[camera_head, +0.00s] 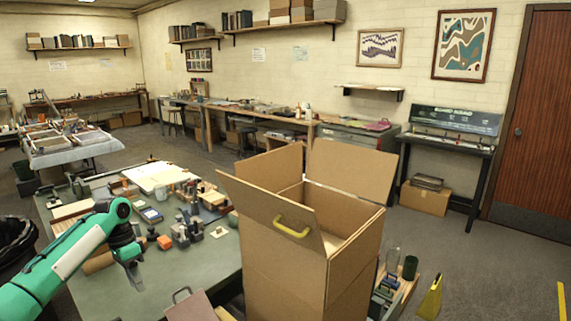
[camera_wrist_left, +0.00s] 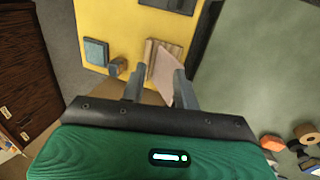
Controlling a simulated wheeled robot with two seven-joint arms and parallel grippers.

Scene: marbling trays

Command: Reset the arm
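My left arm, green and white, comes in from the left in the head view. Its gripper (camera_head: 133,276) hangs over the left front part of the green-topped table (camera_head: 205,265), pointing down. In the left wrist view the two grey fingers of this gripper (camera_wrist_left: 160,82) stand apart with a gap between them. A pinkish flat piece (camera_wrist_left: 161,62) and a wooden block (camera_wrist_left: 153,46) show beyond the fingertips; I see nothing clamped. My right gripper is not in the head view.
A tall open cardboard box (camera_head: 340,215) with raised flaps stands at the table's right front. Small tools, blocks and an orange piece (camera_head: 165,242) crowd the table's middle. A yellow board (camera_wrist_left: 110,22) shows in the left wrist view.

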